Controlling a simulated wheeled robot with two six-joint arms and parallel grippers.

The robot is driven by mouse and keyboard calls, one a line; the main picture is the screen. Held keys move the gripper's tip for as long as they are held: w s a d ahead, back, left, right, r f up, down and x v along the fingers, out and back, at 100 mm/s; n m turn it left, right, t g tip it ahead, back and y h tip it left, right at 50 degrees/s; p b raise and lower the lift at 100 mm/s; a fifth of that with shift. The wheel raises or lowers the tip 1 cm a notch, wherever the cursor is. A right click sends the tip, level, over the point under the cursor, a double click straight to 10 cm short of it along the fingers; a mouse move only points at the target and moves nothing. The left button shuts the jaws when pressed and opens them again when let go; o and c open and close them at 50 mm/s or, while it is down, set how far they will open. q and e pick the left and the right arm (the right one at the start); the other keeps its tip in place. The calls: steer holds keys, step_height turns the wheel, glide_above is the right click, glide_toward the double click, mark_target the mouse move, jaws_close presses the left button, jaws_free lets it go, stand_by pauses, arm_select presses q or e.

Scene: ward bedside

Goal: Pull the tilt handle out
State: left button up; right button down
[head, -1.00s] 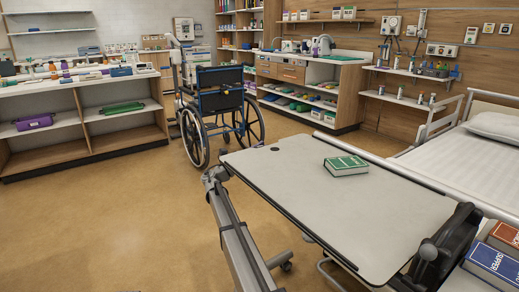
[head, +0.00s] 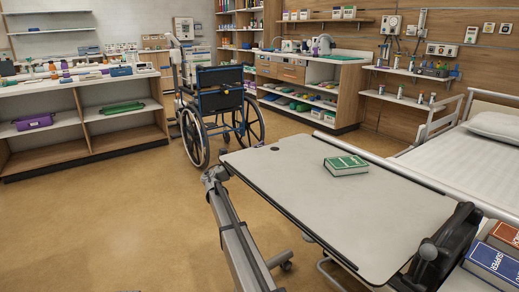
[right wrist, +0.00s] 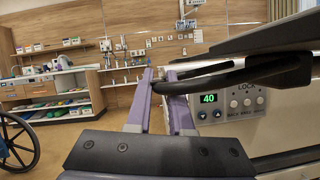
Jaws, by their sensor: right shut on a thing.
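The grey overbed table top (head: 300,205) fills the lower right of the head view. My right gripper (head: 212,176) is at its left edge, and no gap between its fingers can be made out there. In the right wrist view, the two purple fingers of my right gripper (right wrist: 161,88) are shut on the rounded end of the dark tilt handle (right wrist: 240,76). The handle sits under the edge of the table top (right wrist: 265,38). In the head view the handle is hidden. My left gripper is not in view.
A green book (head: 345,166) lies on the table top. The bed (head: 470,152) is on the right. A control panel (right wrist: 235,104) reading 40 is close to the right of my fingers. A wheelchair (head: 220,105) stands behind the table. The floor on the left is clear.

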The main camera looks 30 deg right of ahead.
steer(key=shift+w+a, duration=0.1)
stand_by(0.3)
steer(key=shift+w+a+r, duration=0.1)
steer(key=shift+w, duration=1.35)
steer(key=c, duration=0.9)
jaws_free()
steer(key=shift+w+a, duration=0.1)
steer(key=b+v, duration=0.3)
steer(key=v, duration=0.4)
steer(key=shift+a, duration=0.35)
